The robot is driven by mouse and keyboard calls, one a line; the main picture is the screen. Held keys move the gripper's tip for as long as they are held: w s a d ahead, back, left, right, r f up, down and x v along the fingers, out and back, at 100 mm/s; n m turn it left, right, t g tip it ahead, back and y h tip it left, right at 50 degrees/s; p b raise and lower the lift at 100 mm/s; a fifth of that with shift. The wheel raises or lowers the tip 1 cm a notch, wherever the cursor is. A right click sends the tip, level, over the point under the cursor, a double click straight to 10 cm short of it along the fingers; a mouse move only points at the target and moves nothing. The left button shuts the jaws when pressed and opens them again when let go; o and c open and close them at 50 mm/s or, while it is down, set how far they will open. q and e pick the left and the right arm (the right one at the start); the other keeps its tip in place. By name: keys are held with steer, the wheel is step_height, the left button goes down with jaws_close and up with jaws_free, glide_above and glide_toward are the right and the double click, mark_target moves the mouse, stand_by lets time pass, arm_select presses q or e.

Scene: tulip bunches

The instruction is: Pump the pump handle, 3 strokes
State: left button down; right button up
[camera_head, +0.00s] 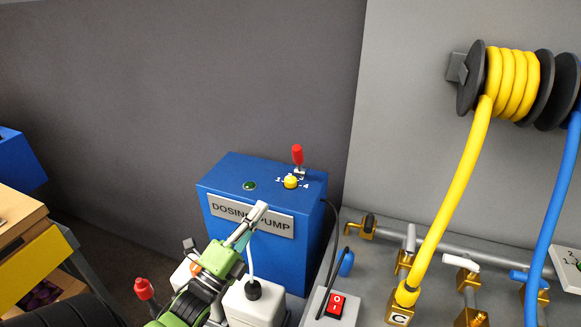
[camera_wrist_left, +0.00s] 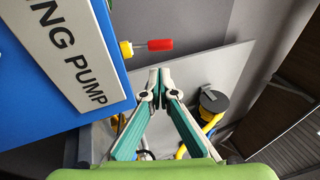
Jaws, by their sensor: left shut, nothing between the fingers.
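The blue dosing pump box (camera_head: 318,245) stands at the centre with a "DOSING PUMP" label (camera_head: 225,213) on its front. A red-gripped handle (camera_head: 297,154) stands upright on its top, behind a yellow knob (camera_head: 291,182) with a numbered dial. The handle also shows in the left wrist view (camera_wrist_left: 158,45), beyond the fingertips. My left gripper (camera_head: 262,206) is shut and empty, in front of the label and below the handle, apart from it. Its fingertips meet in the left wrist view (camera_wrist_left: 160,76). My right gripper is not in view.
A green lamp (camera_head: 249,186) sits on the pump's top. White containers (camera_head: 252,303) stand in front of the pump. A red switch (camera_head: 336,304), pipes with brass valves (camera_head: 408,262) and yellow (camera_head: 457,195) and blue hoses are at right. A grey wall is behind.

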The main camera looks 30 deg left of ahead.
arm_select(q)
steer(key=shift+r, duration=0.1)
steer(key=p, duration=0.4)
glide_toward(295, 160)
steer(key=x, duration=0.5)
steer(key=shift+w+a+r, duration=0.1)
steer(key=shift+w+r, duration=0.15)
steer(key=shift+w, duration=0.05)
steer(key=shift+w+r, duration=0.1)
steer(key=shift+w, duration=0.6)
